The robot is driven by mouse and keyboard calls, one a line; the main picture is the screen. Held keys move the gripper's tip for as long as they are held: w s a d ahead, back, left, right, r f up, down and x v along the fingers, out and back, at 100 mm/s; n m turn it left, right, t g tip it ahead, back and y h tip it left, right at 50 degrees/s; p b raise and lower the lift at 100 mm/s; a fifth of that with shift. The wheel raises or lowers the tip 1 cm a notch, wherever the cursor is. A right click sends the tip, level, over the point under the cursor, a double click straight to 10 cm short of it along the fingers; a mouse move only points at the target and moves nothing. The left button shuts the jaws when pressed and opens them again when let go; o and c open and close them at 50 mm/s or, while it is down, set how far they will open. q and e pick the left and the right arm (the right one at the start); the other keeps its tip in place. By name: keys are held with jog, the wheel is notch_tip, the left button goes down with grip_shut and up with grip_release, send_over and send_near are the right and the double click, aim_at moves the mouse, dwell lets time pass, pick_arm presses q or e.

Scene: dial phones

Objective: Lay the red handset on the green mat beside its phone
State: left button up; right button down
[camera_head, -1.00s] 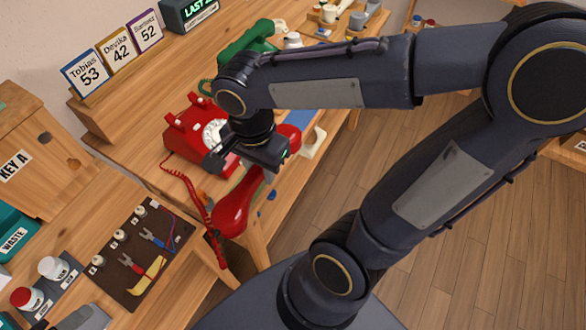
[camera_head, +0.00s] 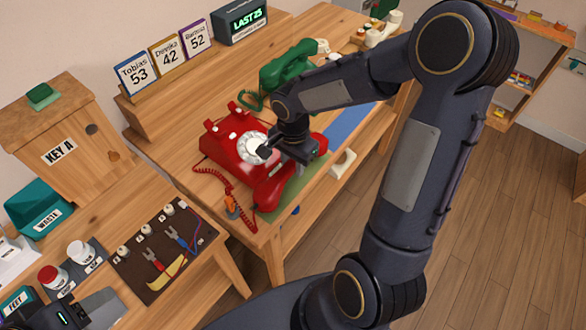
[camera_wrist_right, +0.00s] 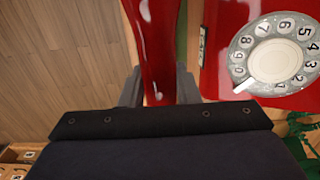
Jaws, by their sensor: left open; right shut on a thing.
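The red phone (camera_head: 222,143) stands on the wooden desk with its dial facing up; it also shows in the right wrist view (camera_wrist_right: 218,60). My right gripper (camera_head: 297,158) is shut around the middle of the red handset (camera_head: 268,194), beside the phone on its front side. The handset fills the grip in the right wrist view (camera_wrist_right: 155,45). The coiled red cord trails on the left. My left gripper (camera_head: 68,316) is open and empty at the bottom left.
A green phone (camera_head: 287,68) stands behind, with a blue mat (camera_head: 350,122) in front. An orange-handled tool (camera_head: 231,207) lies near the cord. A dark tool board (camera_head: 160,250) is on the left. The desk's front edge is close to the handset.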

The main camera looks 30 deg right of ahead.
jog(key=shift+w+d+f, duration=0.15)
jog(key=shift+w+f, duration=0.1)
jog(key=shift+f, duration=1.5)
jog(key=shift+f, duration=0.1)
jog(key=shift+f+b, duration=0.1)
jog(key=shift+b, duration=0.25)
jog(key=c, duration=1.1)
grip_release()
